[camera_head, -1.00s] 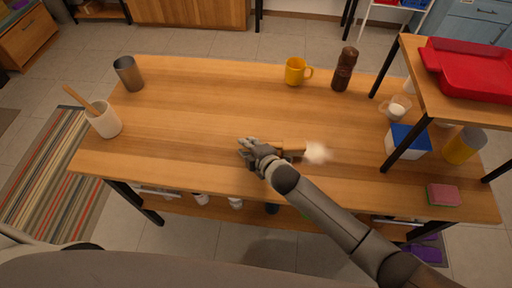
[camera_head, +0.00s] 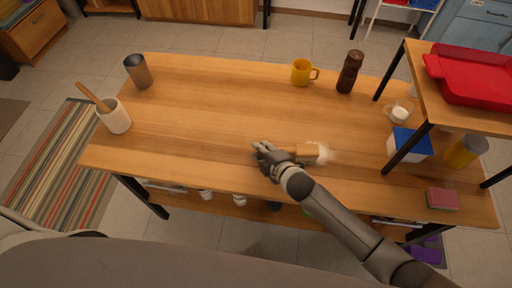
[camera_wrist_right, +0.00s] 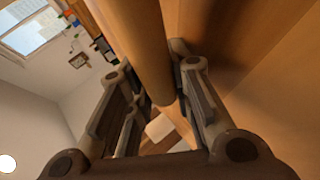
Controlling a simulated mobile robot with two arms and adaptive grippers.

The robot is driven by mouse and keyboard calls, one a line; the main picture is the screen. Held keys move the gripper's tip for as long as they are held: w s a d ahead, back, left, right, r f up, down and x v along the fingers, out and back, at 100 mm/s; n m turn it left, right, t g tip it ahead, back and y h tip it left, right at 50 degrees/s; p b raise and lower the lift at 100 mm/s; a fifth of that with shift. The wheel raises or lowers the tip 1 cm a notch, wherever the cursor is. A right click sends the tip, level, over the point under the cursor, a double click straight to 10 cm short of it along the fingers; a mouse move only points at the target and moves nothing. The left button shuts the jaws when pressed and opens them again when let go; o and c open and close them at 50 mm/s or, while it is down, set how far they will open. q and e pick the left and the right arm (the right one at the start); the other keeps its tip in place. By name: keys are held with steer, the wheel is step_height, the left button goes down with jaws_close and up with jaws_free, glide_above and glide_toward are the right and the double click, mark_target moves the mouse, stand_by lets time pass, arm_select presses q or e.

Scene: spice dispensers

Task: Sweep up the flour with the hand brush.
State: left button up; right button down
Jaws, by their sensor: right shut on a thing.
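The hand brush (camera_head: 308,153) has a wooden handle and lies low over the tabletop, its head to the right of my right gripper (camera_head: 265,152). My right gripper is shut on the brush handle; the wrist view shows the handle (camera_wrist_right: 143,45) between the fingers (camera_wrist_right: 160,105). White flour (camera_head: 326,151) shows as a pale patch around and to the right of the brush head. The head covers part of the flour. My left gripper is not in view.
A yellow mug (camera_head: 302,72) and a brown pepper mill (camera_head: 349,72) stand at the back. A metal cup (camera_head: 138,72) and white crock (camera_head: 115,117) stand left. The table's middle is clear.

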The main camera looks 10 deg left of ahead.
mark_target(298, 156)
steer(key=shift+d+p, duration=0.5)
steer(key=shift+d, duration=0.55)
steer(key=shift+w+d+p, duration=0.1)
steer(key=shift+d+p, duration=0.55)
steer(key=shift+d, duration=1.1)
steer(key=shift+w+d+p, duration=0.1)
steer(key=shift+d+p, duration=0.65)
steer(key=shift+d, duration=2)
steer(key=shift+a+r, duration=0.1)
steer(key=shift+r, duration=0.05)
step_height(298, 156, up, 6)
steer(key=p, duration=0.5)
steer(key=shift+p, duration=0.35)
step_height(298, 156, up, 3)
steer(key=p, duration=0.3)
